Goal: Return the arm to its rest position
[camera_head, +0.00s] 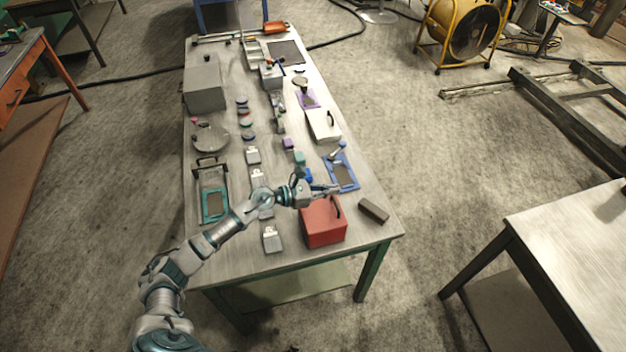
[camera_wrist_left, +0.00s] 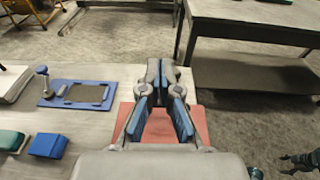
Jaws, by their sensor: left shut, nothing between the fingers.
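My left arm comes in from the lower left in the head view and reaches over the near part of the long table (camera_head: 285,258). My left gripper (camera_head: 336,188) is shut and empty, above the far edge of a red box (camera_head: 322,228) with a dark handle. In the left wrist view the gripper's fingers (camera_wrist_left: 160,78) meet at their tips, and the red box (camera_wrist_left: 160,128) shows below and between them. I cannot tell how high the gripper is above the box.
A blue tray (camera_head: 345,178) lies just beyond the gripper, and a dark block (camera_head: 374,210) lies right of the red box. A teal-framed tray (camera_head: 214,206) and grey pieces (camera_head: 271,240) lie near the arm. A second table (camera_head: 575,240) stands to the right, with open floor between.

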